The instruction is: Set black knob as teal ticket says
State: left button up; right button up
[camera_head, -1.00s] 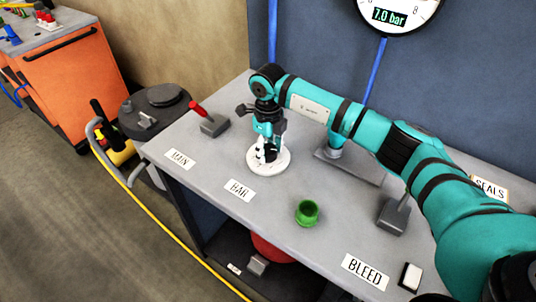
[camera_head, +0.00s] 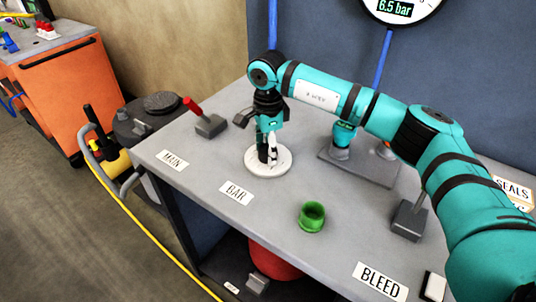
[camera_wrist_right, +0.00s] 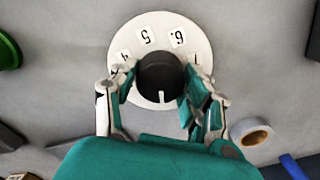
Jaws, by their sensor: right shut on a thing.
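The black knob (camera_wrist_right: 158,72) sits in the middle of a round white dial (camera_wrist_right: 190,35) with printed numbers; 5 and 6 show beyond the knob. A white pointer mark on the knob faces the lower edge of the wrist view. My right gripper (camera_wrist_right: 160,92) is shut on the knob, one finger on each side. In the head view the right gripper (camera_head: 268,156) comes down from above onto the dial (camera_head: 284,164), hiding most of the knob. The gauge (camera_head: 395,10) reads 6.5 bar. I see no teal ticket. My left gripper is not in view.
A BAR label (camera_head: 236,193) lies in front of the dial. A red-handled lever (camera_head: 207,121) stands to its left, a green cup (camera_head: 311,217) to its front right. A grey lever base (camera_head: 409,220) and BLEED label (camera_head: 381,281) are further right.

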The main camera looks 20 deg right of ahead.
jog(key=n+b, duration=0.2)
jog(key=n, duration=0.3)
jog(key=shift+w, duration=0.1)
jog(key=n+b, duration=0.1)
jog(key=n, duration=0.2)
jog(key=shift+r+n, duration=0.1)
jog(key=shift+n, duration=0.3)
jog(key=shift+n+b, duration=0.3)
jog(key=shift+n, duration=1.1)
jog(key=o, duration=1.2)
